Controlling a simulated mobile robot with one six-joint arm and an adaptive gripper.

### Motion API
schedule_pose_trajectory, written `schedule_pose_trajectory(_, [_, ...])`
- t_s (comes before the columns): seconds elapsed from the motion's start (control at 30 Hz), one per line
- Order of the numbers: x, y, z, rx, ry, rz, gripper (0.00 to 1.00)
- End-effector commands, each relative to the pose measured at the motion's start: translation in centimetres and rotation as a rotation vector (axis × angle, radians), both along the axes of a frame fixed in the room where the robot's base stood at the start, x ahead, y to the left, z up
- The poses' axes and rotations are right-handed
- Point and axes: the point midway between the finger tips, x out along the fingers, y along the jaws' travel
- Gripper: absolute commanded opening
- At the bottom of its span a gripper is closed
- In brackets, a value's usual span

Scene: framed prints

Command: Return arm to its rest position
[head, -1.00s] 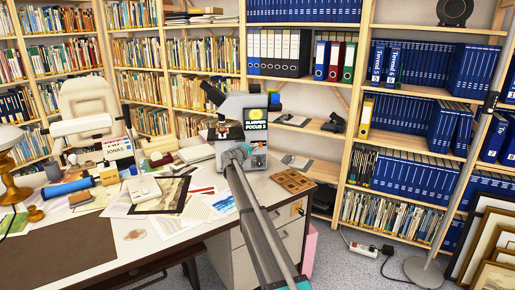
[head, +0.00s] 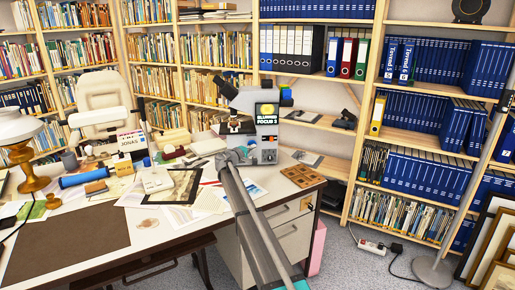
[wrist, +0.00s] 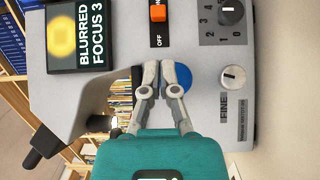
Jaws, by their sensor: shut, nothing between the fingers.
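My gripper (wrist: 160,70) is shut with nothing between its fingers. In the wrist view its fingertips are just in front of the grey microscope (wrist: 205,110), over the edge of a blue round knob (wrist: 184,77); I cannot tell whether they touch. The microscope's screen (wrist: 77,32) reads "BLURRED FOCUS 3". In the head view the microscope (head: 246,98) stands on the desk. My arm (head: 252,225) stretches from the bottom edge up to it, and the fingers are hidden there.
The desk (head: 135,245) holds papers, a lamp (head: 25,165) and a brown tray (head: 303,175) right of my arm. A white chair (head: 98,105) and bookshelves stand behind. Framed prints (head: 490,245) lean at the right. Floor shows between desk and shelves.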

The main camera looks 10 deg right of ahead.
Motion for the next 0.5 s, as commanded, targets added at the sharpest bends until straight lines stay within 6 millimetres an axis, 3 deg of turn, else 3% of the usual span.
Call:
schedule_pose_trajectory(0.37, [-0.1,-0.3,0.0,0.001,0.000,-0.004,0.00])
schedule_pose_trajectory(0.5, [-1.3,-1.2,-0.5,0.031,0.007,-0.020,0.00])
